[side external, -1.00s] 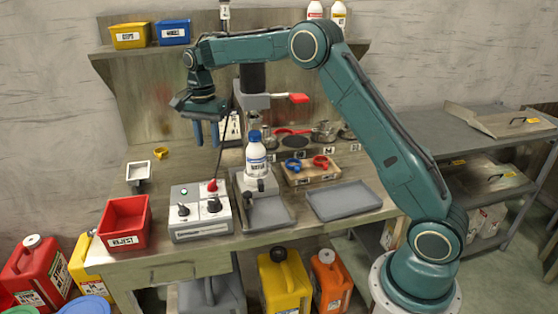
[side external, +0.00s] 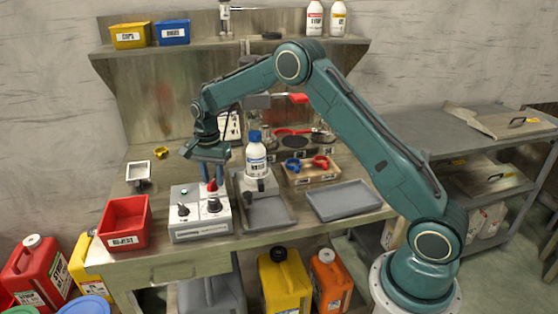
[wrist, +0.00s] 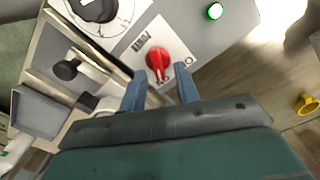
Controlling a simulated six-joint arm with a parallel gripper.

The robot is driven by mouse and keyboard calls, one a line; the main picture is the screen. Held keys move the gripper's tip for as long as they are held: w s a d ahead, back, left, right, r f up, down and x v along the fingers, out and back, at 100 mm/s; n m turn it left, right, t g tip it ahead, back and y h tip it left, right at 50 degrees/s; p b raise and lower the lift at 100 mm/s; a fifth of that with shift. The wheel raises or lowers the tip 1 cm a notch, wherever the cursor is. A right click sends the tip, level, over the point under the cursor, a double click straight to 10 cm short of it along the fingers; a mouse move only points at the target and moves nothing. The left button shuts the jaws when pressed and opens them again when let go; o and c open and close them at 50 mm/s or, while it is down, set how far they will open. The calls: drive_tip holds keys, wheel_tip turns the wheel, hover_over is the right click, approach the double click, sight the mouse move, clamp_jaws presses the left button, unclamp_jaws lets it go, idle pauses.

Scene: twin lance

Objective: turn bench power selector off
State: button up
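The bench power box (side external: 200,222) is a light grey control box on the bench, left of centre in the side external view. Its red selector knob (wrist: 157,57) sits on a white plate near the middle of the wrist view, its pointer toward the bottom of that picture. A lit green lamp (wrist: 214,11) is on the same panel. My gripper (wrist: 160,90) points down at the box, its two blue fingers apart and empty, one toward each side of the red knob. In the side view my gripper (side external: 211,172) hangs just above the knob.
A black dial (wrist: 98,5) is on the box beside the selector. A white bottle with a blue cap (side external: 256,158) stands close right of my gripper. A red bin (side external: 125,222) is left of the box, and grey trays (side external: 343,200) lie to the right.

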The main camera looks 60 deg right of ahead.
drive_tip(key=shift+f, duration=0.1)
drive_tip(key=shift+c, duration=0.4)
clamp_jaws()
drive_tip(key=shift+n, duration=0.4)
drive_tip(key=n, duration=0.5)
drive_tip(key=shift+w+a, duration=0.15)
drive_tip(key=shift+w, duration=0.1)
drive_tip(key=n, duration=0.6)
drive_tip(key=shift+w+a, duration=0.15)
drive_tip(key=shift+a, duration=0.05)
drive_tip(key=shift+o, duration=0.4)
unclamp_jaws()
